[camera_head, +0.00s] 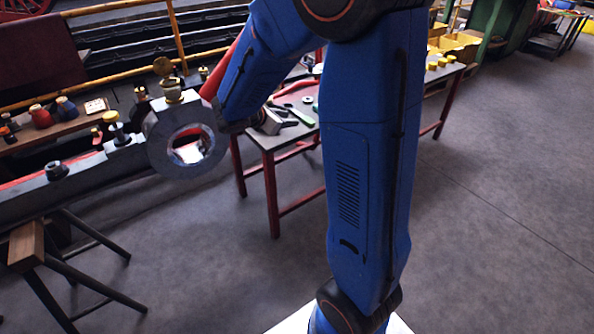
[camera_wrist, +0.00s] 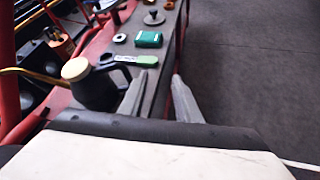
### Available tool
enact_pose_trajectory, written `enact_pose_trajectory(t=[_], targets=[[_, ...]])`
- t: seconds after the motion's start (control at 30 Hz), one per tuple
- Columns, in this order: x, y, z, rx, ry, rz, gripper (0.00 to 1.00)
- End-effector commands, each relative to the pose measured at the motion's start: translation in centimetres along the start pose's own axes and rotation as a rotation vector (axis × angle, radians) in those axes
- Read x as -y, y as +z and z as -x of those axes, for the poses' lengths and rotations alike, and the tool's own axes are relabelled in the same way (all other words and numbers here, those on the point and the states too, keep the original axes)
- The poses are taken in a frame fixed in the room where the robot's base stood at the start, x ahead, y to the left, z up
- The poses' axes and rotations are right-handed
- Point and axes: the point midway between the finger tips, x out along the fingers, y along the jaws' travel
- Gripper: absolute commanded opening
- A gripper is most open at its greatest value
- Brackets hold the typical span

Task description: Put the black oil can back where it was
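The black oil can (camera_wrist: 97,90) stands at the left in the wrist view, with a round tan top and a dark handle or spout reaching right. My gripper (camera_wrist: 160,76) is open, its two grey fingers apart with nothing seen between them. The can is outside the fingers, left of the left finger; whether they touch is unclear. In the head view my gripper (camera_head: 280,122) is low over the near left part of the red-legged workbench (camera_head: 262,142). I cannot make out the can in the head view.
A green-handled tool (camera_wrist: 135,60), a green box (camera_wrist: 148,39), a pale ring (camera_wrist: 120,38) and a dark knobbed piece (camera_wrist: 154,18) lie farther along the bench. A large ring-ended metal rod (camera_head: 157,148) is left of my arm. Open floor (camera_head: 490,200) lies right.

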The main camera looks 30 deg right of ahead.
Motion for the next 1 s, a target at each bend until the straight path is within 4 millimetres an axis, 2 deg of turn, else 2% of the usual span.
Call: enact_pose_trajectory(t=[0.03,0.13,0.4,0.7,1.0], targets=[[1.5,1.0,0.8,-0.023,-0.022,-0.072,0.30],[4.4,1.9,2.3,-0.076,-0.074,-0.217,0.30],[11.7,3.0,6.7,-0.227,-0.213,-0.602,0.30],[18.2,2.2,12.4,-0.415,-0.373,-1.011,0.30],[23.1,0.4,18.7,-0.630,-0.549,-1.390,0.30]])
